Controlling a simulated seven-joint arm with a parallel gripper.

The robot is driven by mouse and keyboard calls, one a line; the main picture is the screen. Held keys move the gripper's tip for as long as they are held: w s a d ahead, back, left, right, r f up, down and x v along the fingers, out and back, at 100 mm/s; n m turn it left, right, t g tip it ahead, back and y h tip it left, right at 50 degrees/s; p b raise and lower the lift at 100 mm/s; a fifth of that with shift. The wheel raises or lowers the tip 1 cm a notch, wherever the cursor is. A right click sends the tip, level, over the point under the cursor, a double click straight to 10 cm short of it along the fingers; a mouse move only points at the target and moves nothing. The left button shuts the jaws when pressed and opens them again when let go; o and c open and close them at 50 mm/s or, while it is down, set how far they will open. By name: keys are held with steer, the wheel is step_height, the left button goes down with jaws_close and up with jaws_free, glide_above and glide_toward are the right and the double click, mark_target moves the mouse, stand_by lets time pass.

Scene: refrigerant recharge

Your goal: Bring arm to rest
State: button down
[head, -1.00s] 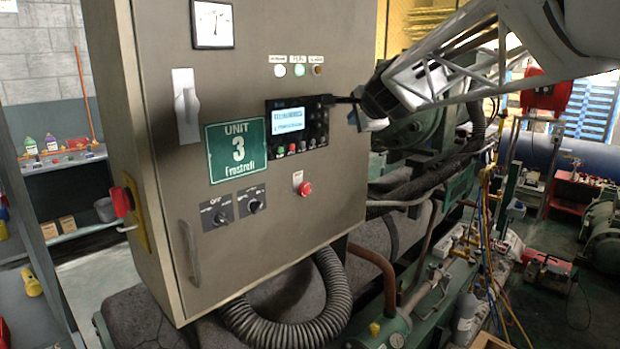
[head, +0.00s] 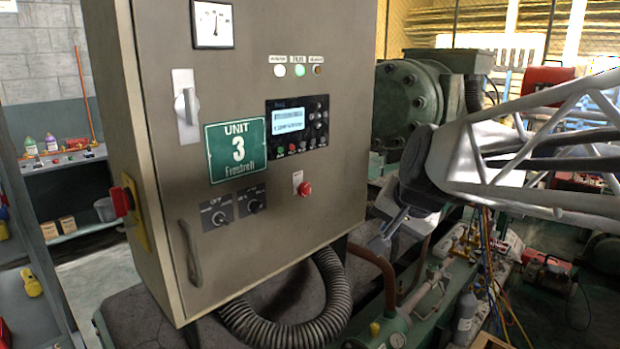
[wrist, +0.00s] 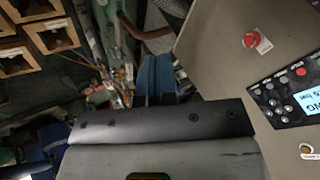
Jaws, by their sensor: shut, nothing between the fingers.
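My gripper (head: 380,240) is in the head view, just right of the lower right edge of the grey control cabinet (head: 290,215). It points down and to the left, its narrow fingers together and empty. It is apart from the controller panel (head: 298,126), whose screen is lit. My arm reaches in from the right edge. In the wrist view the controller panel (wrist: 290,95) and the red stop button (wrist: 250,40) show at the right, clear of the gripper.
A copper pipe (head: 378,270) and a black corrugated hose (head: 300,315) run below and near the gripper. The green compressor (head: 410,100) stands behind. Yellow and blue hoses (head: 488,260) hang beneath my arm. A shelf bench (head: 65,165) is at the far left.

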steer(key=s+d+f+n+g+h, duration=0.1)
steer(key=s+d+f+n+g, duration=0.1)
steer(key=s+f, duration=0.4)
steer(key=s+d+f+n+g+h, duration=0.1)
steer(key=s+f, duration=0.5)
steer(key=s, duration=0.7)
steer(key=shift+d+n+g+h, duration=0.4)
steer(key=shift+d+n, duration=0.35)
steer(key=shift+n, duration=0.25)
